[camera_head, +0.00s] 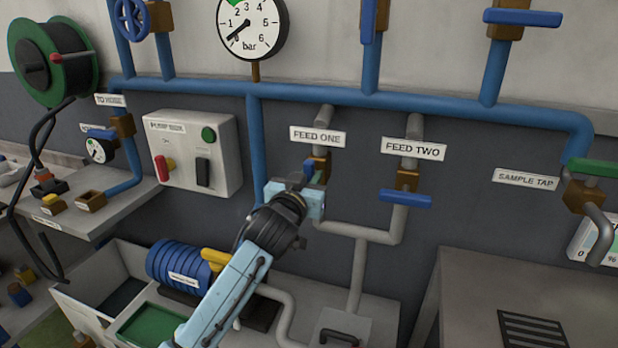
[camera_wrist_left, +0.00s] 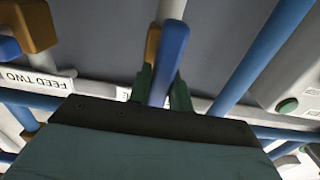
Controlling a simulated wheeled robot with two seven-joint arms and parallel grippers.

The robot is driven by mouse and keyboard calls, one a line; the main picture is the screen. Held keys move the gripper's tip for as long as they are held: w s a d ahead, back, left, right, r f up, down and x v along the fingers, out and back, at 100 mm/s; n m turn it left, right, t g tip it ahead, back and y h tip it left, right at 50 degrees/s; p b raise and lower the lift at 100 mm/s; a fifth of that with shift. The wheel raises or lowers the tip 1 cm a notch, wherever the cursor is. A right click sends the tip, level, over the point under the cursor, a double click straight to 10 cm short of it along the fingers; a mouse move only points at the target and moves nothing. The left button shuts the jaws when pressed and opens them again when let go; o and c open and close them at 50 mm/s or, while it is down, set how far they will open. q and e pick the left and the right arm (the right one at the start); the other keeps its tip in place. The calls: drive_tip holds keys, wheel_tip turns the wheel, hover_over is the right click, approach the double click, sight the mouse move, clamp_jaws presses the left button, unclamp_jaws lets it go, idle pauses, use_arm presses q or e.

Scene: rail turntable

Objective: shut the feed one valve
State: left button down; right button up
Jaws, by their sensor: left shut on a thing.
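The feed one valve has a brass body (camera_head: 320,168) on a grey pipe, under the FEED ONE label (camera_head: 317,137). Its blue lever handle (camera_wrist_left: 169,58) shows in the left wrist view, looking roughly in line with the grey pipe there. My left gripper (camera_wrist_left: 162,88) is shut on this handle, with a green finger on either side. In the head view my left gripper (camera_head: 308,182) covers most of the handle, so its angle is hard to see there. My right gripper is not in view.
The feed two valve (camera_head: 406,190) stands to the right, its blue handle crosswise to its pipe. A pump control box (camera_head: 195,155) is on the wall to the left. Blue pipes run above. A blue motor (camera_head: 180,265) and grey pipes lie below.

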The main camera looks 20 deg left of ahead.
use_arm(q)
drive_tip(key=m+p, duration=0.1)
drive_tip(key=m, duration=0.1)
drive_tip(key=m+p, duration=0.1)
drive_tip(key=p, duration=0.1)
drive_tip(key=shift+d+r+m, duration=0.15)
drive_tip(key=shift+d+m, duration=0.05)
drive_tip(key=shift+m, duration=0.2)
drive_tip(key=m+p, duration=0.1)
drive_tip(key=m, duration=0.1)
drive_tip(key=m+p, duration=0.2)
drive_tip(key=shift+d+f, duration=0.15)
drive_tip(key=shift+f, duration=0.05)
drive_tip(key=m+p, duration=0.2)
drive_tip(key=m, duration=0.3)
drive_tip(key=shift+d+f, duration=0.1)
drive_tip(key=shift+f, duration=0.05)
drive_tip(key=m, duration=0.1)
drive_tip(key=m+p, duration=0.1)
drive_tip(key=m, duration=0.2)
drive_tip(key=shift+f+m+p, duration=0.3)
drive_tip(key=shift+m, duration=0.1)
drive_tip(key=c, duration=1.3)
unclamp_jaws()
